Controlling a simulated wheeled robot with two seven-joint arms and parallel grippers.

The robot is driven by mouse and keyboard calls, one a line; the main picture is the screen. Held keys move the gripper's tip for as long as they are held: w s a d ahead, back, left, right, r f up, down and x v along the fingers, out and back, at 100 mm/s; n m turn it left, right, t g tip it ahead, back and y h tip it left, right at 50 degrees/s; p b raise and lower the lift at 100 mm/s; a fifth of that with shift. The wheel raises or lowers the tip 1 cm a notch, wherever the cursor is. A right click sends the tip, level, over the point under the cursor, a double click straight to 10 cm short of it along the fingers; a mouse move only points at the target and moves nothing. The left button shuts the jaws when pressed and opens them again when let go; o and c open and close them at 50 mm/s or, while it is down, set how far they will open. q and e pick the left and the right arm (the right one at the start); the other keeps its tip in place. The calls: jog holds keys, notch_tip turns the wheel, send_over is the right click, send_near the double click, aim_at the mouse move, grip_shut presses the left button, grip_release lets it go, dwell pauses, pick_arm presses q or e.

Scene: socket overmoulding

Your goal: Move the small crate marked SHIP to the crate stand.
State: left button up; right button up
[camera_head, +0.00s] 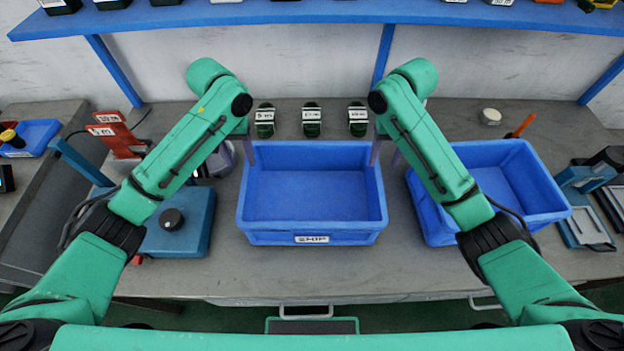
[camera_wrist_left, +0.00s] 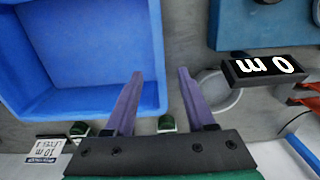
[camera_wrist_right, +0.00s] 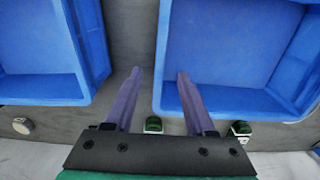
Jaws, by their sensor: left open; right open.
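The small blue crate marked SHIP (camera_head: 312,239) stands upright and empty at the middle of the bench, its label facing me. My left gripper (camera_head: 240,156) is open at the crate's left wall, near the back corner. In the left wrist view its fingers (camera_wrist_left: 159,72) appear on either side of the crate's wall (camera_wrist_left: 152,50). My right gripper (camera_head: 386,157) is open at the right wall, near the back corner. In the right wrist view its fingers (camera_wrist_right: 159,73) appear on either side of that wall (camera_wrist_right: 161,50). I cannot tell whether either gripper touches the crate. I cannot identify the crate stand.
A second blue crate (camera_head: 540,217) stands close on the right. A blue box with a black knob (camera_head: 190,235) is close on the left. Several green parts (camera_head: 311,120) with labels lie behind the SHIP crate. A blue shelf (camera_head: 300,12) runs above the back.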

aim_at(244, 178)
pick_arm(q)
jog(key=s, duration=0.1)
jog(key=s+r, duration=0.1)
jog(key=shift+s, duration=0.3)
pick_arm(e)
jog(key=s, duration=0.1)
jog(key=s+r, duration=0.1)
jog(key=shift+s, duration=0.35)
pick_arm(q)
jog(key=f, duration=0.2)
jog(key=w+f, duration=0.1)
jog(key=f, duration=0.2)
jog(key=shift+w+f, duration=0.1)
jog(key=shift+f, duration=0.25)
pick_arm(e)
jog(key=f, duration=0.2)
jog(key=w+f, duration=0.1)
jog(key=f, duration=0.2)
jog(key=shift+w+f, duration=0.15)
jog(key=shift+f, duration=0.15)
pick_arm(q)
notch_tip(244, 178, down, 9)
jog(key=shift+f, duration=0.1)
pick_arm(e)
notch_tip(244, 178, down, 9)
jog(key=shift+f, duration=0.15)
jog(key=shift+s, duration=0.2)
pick_arm(q)
jog(key=shift+s, duration=0.2)
